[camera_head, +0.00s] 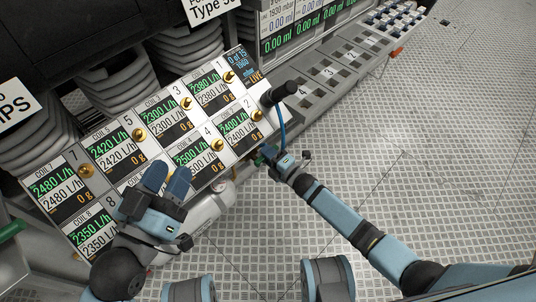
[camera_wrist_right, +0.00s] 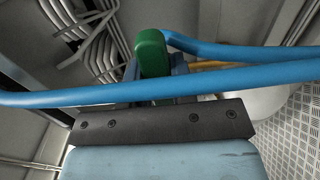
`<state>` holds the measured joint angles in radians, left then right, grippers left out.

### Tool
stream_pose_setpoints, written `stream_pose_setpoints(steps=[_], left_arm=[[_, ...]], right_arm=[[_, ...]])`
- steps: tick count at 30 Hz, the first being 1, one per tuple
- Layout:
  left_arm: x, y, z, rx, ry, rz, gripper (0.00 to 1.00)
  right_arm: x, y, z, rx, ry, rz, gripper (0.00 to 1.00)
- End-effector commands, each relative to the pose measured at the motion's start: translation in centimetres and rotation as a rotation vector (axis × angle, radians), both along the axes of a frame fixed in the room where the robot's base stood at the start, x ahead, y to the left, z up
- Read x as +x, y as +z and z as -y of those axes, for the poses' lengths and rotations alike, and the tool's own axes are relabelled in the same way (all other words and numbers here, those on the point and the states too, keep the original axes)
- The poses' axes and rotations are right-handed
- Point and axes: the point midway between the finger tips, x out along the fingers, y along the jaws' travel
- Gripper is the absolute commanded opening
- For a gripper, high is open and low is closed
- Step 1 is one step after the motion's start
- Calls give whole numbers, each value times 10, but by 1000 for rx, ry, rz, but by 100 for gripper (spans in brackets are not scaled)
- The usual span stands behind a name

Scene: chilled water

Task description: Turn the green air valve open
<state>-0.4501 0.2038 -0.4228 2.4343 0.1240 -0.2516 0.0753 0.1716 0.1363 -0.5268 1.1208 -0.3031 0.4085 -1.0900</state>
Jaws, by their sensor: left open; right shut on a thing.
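The green air valve's handle (camera_wrist_right: 152,55) stands up just beyond my right gripper (camera_wrist_right: 160,88) in the right wrist view. The gripper is shut on it; its fingers are largely hidden by a blue hose (camera_wrist_right: 200,88) crossing in front. In the head view my right gripper (camera_head: 268,157) is at the lower right edge of the display panel, and the handle is mostly hidden there. My left gripper (camera_head: 166,180) is open and empty, in front of the panel's lower part. The valve's exact angle cannot be told.
The display panel (camera_head: 155,105) carries several flow readouts and brass knobs. A black cylinder (camera_head: 279,94) with the blue hose sticks out at its right end. A white tank (camera_head: 205,212) lies below. Another green part (camera_head: 11,231) shows at the far left. The right floor is clear.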

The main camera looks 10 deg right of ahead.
Motion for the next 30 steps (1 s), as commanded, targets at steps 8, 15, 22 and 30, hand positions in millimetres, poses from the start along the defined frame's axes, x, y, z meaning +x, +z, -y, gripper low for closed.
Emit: stream_pose_setpoints(steps=[8, 15, 22, 30], left_arm=[[0, 0, 0, 0, 0, 1, 43], [0, 0, 0, -1, 0, 2, 43], [0, 1, 0, -1, 1, 3, 43], [0, 8, -1, -4, 3, 13, 43]], right_arm=[[1, 2, -1, -12, 1, 12, 0], [1, 2, -2, -12, 2, 12, 30], [0, 1, -1, -10, 1, 10, 49], [-8, 2, 6, -10, 0, 7, 49]])
